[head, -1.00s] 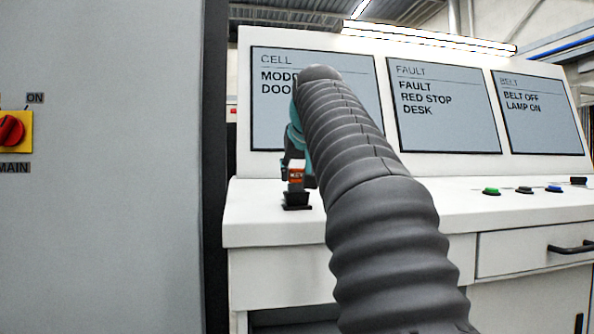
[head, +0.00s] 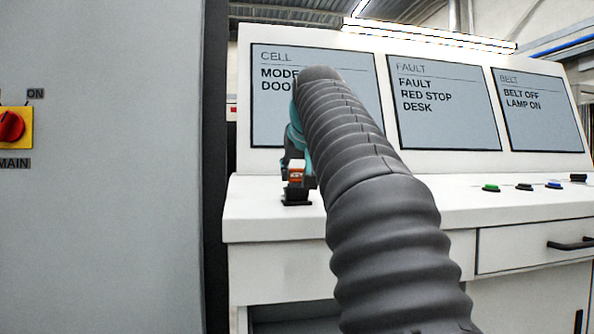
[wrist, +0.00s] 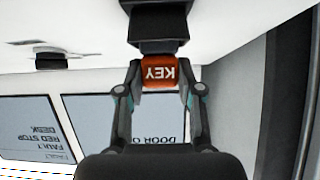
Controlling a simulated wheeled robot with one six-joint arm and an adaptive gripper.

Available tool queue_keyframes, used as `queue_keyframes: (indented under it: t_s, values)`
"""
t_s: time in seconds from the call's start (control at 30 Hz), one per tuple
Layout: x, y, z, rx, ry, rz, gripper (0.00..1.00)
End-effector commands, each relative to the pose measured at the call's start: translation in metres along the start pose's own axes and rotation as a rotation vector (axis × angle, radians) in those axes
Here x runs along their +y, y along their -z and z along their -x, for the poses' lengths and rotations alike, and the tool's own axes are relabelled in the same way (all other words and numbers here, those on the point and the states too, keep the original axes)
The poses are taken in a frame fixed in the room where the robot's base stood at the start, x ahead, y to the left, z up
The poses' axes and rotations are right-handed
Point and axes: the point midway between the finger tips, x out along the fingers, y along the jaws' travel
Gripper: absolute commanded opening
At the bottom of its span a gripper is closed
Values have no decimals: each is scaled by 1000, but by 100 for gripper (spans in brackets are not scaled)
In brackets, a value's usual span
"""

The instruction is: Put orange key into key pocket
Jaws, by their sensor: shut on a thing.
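The orange key (wrist: 159,77), marked KEY, sits between the two fingertips of my gripper (wrist: 160,82) in the wrist view, and the gripper is shut on it. The black key pocket (wrist: 160,22) is right at the key's end, in line with it. In the head view the orange key (head: 296,174) is upright directly above the pocket (head: 296,198) on the desk top. A dark part lies between the orange body and the pocket; I cannot tell how deep it sits inside. My arm hides most of the gripper in the head view.
The white desk (head: 390,212) has green (head: 491,188), black (head: 524,187) and blue (head: 554,185) buttons at the right. Sloping display panels (head: 445,105) stand behind. A grey cabinet (head: 105,240) with a red switch (head: 11,126) stands close on the left.

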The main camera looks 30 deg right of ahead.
Motion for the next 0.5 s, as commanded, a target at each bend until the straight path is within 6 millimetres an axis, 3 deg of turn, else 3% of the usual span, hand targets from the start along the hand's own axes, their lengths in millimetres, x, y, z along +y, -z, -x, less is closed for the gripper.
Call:
queue_keyframes:
  t_s: [0.1,0.13,0.2,0.23,0.5]
  values:
    - [0,-4,-6,-5,0,0,0]
    - [0,-3,-5,-5,0,0,43]
    - [0,-3,-5,-5,0,0,61]
    - [0,-2,-5,-4,0,0,65]
    - [0,-2,-3,-2,0,0,65]
